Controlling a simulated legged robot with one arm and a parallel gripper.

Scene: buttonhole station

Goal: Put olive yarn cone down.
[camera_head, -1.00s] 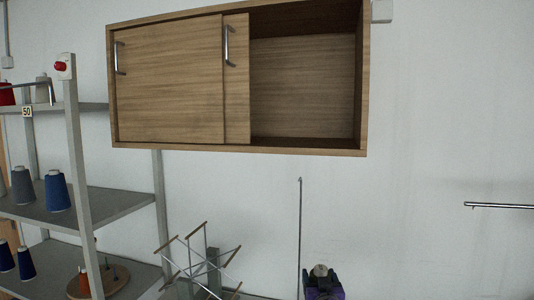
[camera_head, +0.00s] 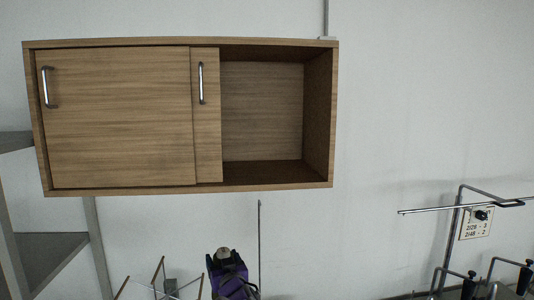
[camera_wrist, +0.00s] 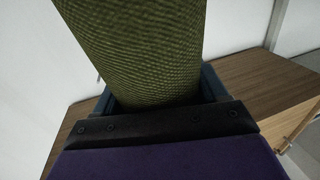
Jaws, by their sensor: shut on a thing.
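The olive yarn cone (camera_wrist: 140,45) fills the upper middle of the wrist view, its woven surface close to the camera. My gripper (camera_wrist: 160,97) is shut on it, with the dark fingers at either side of its lower visible part. The cone's upper end is cut off by the frame, and its lower end is hidden behind my gripper's dark bar. In the head view, a purple and dark part of my arm (camera_head: 232,276) shows at the bottom; I cannot make out the cone there.
A wooden wall cabinet (camera_head: 120,191) has sliding doors at left and an open, empty compartment (camera_head: 262,110) at right. A wooden surface (camera_wrist: 255,85) lies behind the cone. A metal rack (camera_head: 452,235) stands at right, grey shelves (camera_head: 50,252) at left.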

